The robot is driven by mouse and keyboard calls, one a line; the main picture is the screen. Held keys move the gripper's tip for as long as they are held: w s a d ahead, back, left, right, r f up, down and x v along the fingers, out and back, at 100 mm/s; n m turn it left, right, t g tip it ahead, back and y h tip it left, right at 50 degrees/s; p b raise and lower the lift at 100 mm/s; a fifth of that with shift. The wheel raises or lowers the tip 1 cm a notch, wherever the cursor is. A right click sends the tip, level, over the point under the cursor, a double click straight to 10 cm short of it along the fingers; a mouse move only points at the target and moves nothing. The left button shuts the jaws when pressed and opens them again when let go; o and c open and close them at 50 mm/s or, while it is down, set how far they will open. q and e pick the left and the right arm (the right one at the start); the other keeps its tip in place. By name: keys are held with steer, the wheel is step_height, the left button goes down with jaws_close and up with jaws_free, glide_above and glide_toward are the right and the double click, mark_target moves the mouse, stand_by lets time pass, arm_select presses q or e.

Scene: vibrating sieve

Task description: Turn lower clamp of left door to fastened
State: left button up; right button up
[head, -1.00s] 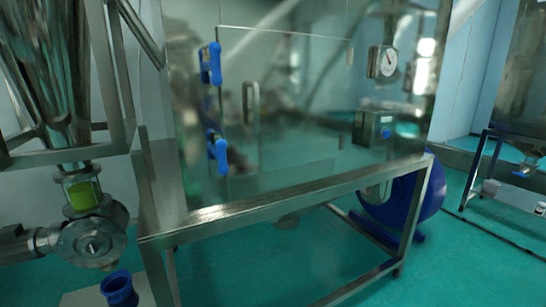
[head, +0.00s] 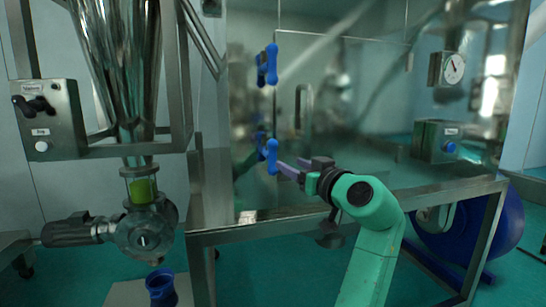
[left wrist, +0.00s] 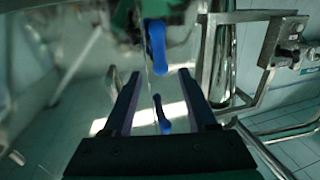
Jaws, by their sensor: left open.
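The lower clamp of the left door (head: 272,157) is a blue lobed handle, standing about upright at the door's left edge in the head view. My left gripper (head: 283,166), on a green arm, points left just right of this clamp. Its jaws are open; I cannot tell whether they touch the handle. In the left wrist view, the two dark fingers (left wrist: 163,98) are spread apart. One blue handle (left wrist: 156,45) shows above their tips and another blue shape (left wrist: 162,115) between them; I cannot tell which is the lower clamp or a reflection. My right gripper is out of view.
The upper clamp (head: 267,65), also blue, sits above on the same edge. A metal door handle (head: 303,108) stands close above my gripper. A steel hopper frame (head: 186,90) and a control box (head: 46,118) are on the left. The cabinet's frame rail (head: 430,194) runs below.

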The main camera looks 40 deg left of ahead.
mark_target(275, 156)
arm_select(q)
steer(key=p+x, duration=0.3)
steer(key=x, duration=0.8)
steer(key=shift+w+a, duration=0.2)
steer(key=shift+a, duration=0.05)
steer(key=shift+d, duration=0.1)
jaws_close()
